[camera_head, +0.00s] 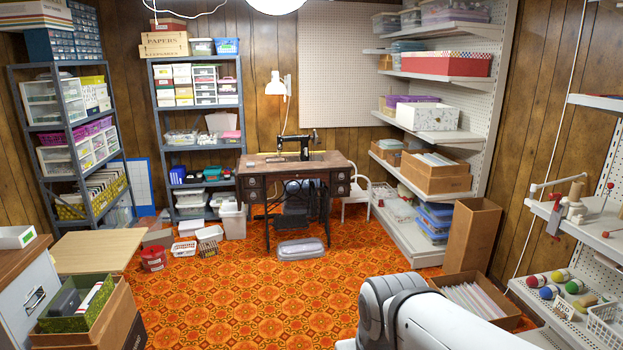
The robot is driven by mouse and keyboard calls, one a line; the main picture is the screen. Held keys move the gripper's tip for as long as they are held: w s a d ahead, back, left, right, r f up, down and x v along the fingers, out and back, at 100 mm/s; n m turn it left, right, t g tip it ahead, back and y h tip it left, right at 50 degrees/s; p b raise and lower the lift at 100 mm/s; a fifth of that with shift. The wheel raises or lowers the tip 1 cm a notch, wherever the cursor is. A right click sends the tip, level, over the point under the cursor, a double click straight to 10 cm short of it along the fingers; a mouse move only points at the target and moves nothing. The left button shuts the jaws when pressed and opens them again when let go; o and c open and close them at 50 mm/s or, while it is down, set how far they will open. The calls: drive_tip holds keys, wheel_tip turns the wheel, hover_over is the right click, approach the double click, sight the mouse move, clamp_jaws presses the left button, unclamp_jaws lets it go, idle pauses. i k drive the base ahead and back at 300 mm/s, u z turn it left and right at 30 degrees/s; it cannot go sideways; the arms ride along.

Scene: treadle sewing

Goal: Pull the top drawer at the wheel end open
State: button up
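The treadle sewing table (330,165) stands against the back wall, well away from me. A black sewing machine (292,145) is on its top, with what looks like its handwheel (315,137) at the right end. Small dark drawers sit under both ends of the top. The top drawer at the right, wheel end (341,176) appears closed. Another drawer (341,188) is below it. Handles are too small to make out clearly. My arm shows at the bottom right, but my gripper is out of the picture.
Patterned orange carpet (250,290) is open between me and the table. A grey oblong case (301,249) lies before the treadle. A white chair (357,196) stands close to the table's right end. Shelves (420,240) and boxes (478,295) line the right side.

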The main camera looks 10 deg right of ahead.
sight(337, 177)
drive_tip(key=z, duration=0.3)
drive_tip(key=i, duration=4.7)
drive_tip(key=u, duration=0.25)
